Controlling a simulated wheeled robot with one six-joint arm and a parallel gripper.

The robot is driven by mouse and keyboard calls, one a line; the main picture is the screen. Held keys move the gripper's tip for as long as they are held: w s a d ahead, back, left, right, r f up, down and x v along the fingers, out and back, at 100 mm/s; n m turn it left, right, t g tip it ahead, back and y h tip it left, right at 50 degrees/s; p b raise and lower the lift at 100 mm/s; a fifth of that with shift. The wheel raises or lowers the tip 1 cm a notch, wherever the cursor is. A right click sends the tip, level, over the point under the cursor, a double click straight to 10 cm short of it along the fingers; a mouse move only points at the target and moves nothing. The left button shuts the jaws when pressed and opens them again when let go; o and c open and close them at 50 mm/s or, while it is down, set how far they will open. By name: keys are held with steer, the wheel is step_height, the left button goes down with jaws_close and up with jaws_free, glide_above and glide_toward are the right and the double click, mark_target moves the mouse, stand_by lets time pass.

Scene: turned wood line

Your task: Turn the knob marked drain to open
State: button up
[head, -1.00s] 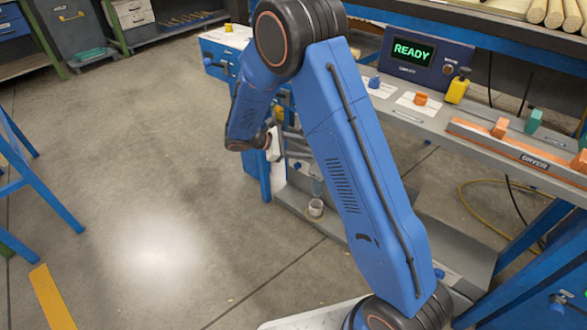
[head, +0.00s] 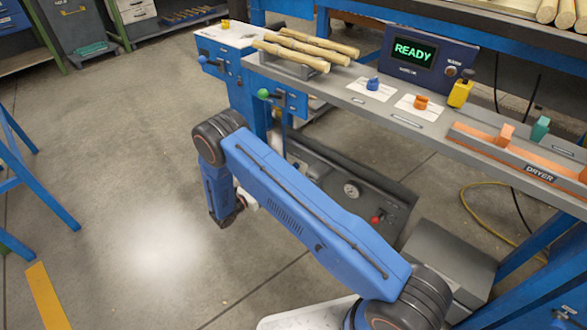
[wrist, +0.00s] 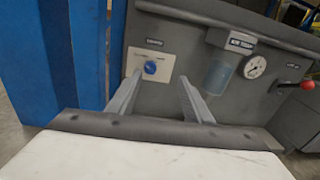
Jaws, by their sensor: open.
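A round blue knob (wrist: 150,67) sits on a white plate (wrist: 152,82) on a grey panel (wrist: 205,30) in the wrist view. A small label is above it, too small to read, so I cannot confirm it says drain. My gripper (wrist: 159,76) is open and empty. Its two fingers point at the panel, and the knob appears between their tips, nearer the left one. I cannot tell whether anything touches. In the head view the low grey panel (head: 385,190) is under the bench, and I cannot make out this knob or my fingers there.
A clear bowl (wrist: 218,75), a gauge (wrist: 255,66) and a red-ended lever (wrist: 307,84) are to the right on the panel. A blue post (wrist: 85,50) stands at left. Above, the bench carries wooden rods (head: 305,47), a blue knob (head: 373,83) and an orange knob (head: 421,102).

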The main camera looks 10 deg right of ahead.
step_height(320, 180, down, 3)
steer(key=a+n+t, duration=0.1)
glide_toward(295, 167)
steer(key=x, duration=0.8)
steer(key=shift+w, duration=0.3)
steer(key=shift+f, duration=0.15)
steer(key=c, duration=1.1)
